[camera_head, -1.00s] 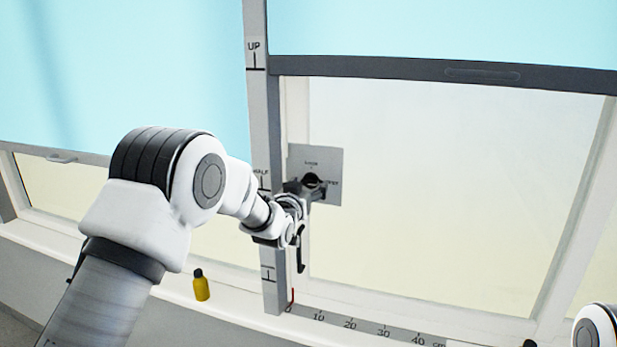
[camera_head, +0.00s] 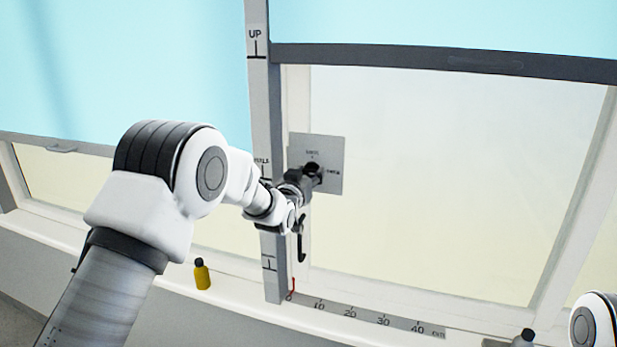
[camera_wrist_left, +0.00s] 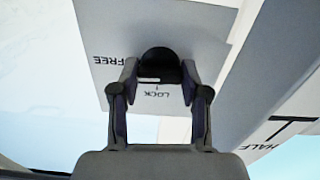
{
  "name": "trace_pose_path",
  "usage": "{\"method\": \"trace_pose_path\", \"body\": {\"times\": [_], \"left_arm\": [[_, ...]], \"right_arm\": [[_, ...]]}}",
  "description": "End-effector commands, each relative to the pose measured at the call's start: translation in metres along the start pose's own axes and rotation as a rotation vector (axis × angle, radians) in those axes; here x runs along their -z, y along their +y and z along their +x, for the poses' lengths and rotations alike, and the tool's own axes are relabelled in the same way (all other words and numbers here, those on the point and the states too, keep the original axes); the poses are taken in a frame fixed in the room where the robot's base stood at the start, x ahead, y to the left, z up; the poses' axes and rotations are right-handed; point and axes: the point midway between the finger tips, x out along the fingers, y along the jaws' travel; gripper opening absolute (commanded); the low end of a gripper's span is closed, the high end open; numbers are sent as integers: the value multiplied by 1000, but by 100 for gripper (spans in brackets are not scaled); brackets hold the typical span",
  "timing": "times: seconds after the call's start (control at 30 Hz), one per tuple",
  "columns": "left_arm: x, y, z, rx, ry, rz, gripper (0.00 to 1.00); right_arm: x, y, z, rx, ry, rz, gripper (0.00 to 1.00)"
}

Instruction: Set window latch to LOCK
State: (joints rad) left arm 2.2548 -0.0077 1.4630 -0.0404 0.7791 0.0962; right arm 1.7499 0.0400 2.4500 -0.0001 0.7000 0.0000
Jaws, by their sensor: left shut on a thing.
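The grey latch plate (camera_head: 330,155) is on the window frame, with LOCK at its top and FREE at its right in the head view. In the left wrist view the plate (camera_wrist_left: 103,45) appears turned over, with LOCK just below the dark latch knob (camera_wrist_left: 159,60) and FREE to its left. My left gripper (camera_head: 305,180) is at the knob (camera_head: 313,170) in the head view. Its fingers (camera_wrist_left: 160,76) are shut on the knob, one on each side. They partly hide it, and I cannot tell which label it points to. My right gripper is out of view.
A post (camera_head: 257,110) marked UP and HALF stands just left of the plate. A yellow bottle (camera_head: 202,276) and a grey bottle (camera_head: 524,339) are along the sill. A ruler strip (camera_head: 365,314) runs along the sill. Blue blinds (camera_head: 440,25) cover the upper window.

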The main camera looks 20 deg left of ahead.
Motion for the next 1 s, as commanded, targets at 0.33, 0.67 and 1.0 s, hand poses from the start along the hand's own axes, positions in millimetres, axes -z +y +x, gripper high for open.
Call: {"method": "trace_pose_path", "body": {"times": [0.33, 0.67, 1.0], "left_arm": [[-4, 0, 0, 0, 4, -238, 11], [-3, 0, 0, -1, 3, -551, 11], [-2, 0, 0, -1, 2, -873, 11]], "right_arm": [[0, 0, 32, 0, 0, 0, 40], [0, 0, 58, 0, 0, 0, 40], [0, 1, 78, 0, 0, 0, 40]]}}
